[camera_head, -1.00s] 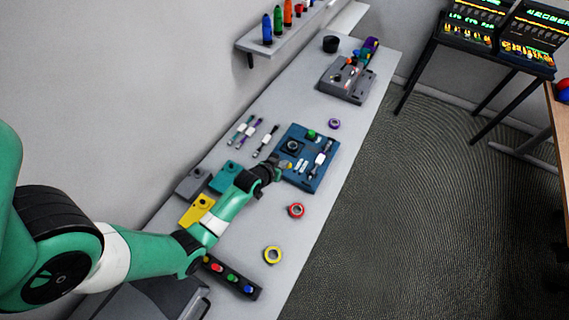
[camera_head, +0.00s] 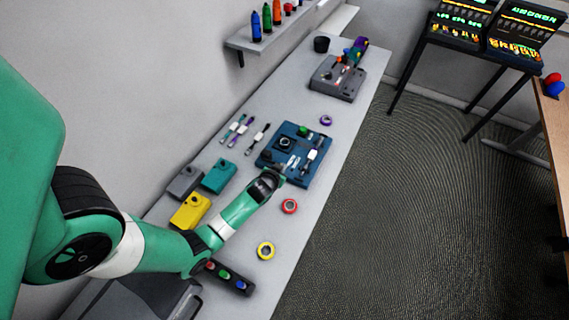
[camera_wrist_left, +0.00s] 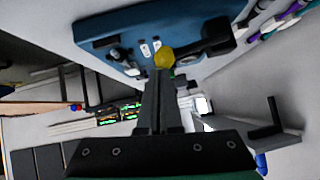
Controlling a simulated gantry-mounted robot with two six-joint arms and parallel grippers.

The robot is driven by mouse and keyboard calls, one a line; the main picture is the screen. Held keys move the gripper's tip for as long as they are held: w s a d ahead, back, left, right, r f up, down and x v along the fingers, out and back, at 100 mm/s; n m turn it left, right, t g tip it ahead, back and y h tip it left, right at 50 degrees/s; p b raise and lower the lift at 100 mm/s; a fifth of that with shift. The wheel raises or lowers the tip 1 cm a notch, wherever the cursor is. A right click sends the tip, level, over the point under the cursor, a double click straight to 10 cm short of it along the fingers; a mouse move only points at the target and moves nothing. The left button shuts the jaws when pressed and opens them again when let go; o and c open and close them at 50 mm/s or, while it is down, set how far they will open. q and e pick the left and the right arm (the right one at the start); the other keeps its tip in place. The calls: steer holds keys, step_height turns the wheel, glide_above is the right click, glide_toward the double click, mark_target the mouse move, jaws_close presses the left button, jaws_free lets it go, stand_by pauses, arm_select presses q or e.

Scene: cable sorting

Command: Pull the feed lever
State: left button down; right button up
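My left gripper (camera_head: 278,175) is at the panel's near edge. In the left wrist view, a yellow knob (camera_wrist_left: 164,57), which looks like the lever's handle, sits at the tips of my left gripper (camera_wrist_left: 161,75). The fingers are close together and appear shut on it. The blue panel (camera_wrist_left: 115,25) fills the top of that view. The lever's shaft is hard to make out. My right gripper is out of view.
Grey (camera_head: 185,182), teal (camera_head: 218,176) and yellow (camera_head: 190,211) boxes stand left of my arm. A grey tray (camera_head: 335,80) stands farther back. The bench between the panel and tray is mostly clear.

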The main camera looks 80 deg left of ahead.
arm_select(q)
steer(key=shift+w+d+f+b, duration=0.15)
steer(key=shift+f+b, duration=0.3)
steer(key=shift+f, duration=0.2)
steer(key=shift+w+d+f+b, duration=0.1)
steer(key=shift+f+b, duration=0.35)
steer(key=shift+f, duration=0.25)
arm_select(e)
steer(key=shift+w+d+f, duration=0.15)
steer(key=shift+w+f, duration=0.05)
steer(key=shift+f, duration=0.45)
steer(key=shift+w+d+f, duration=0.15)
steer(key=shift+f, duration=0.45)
arm_select(q)
steer(key=shift+d+f, duration=0.1)
steer(key=shift+f, duration=0.05)
steer(key=s+d+r+p, duration=0.2)
steer(key=d+r+p, duration=0.2)
steer(key=d+r, duration=0.5)
steer(key=shift+d+r, duration=0.15)
steer(key=shift+r, duration=0.1)
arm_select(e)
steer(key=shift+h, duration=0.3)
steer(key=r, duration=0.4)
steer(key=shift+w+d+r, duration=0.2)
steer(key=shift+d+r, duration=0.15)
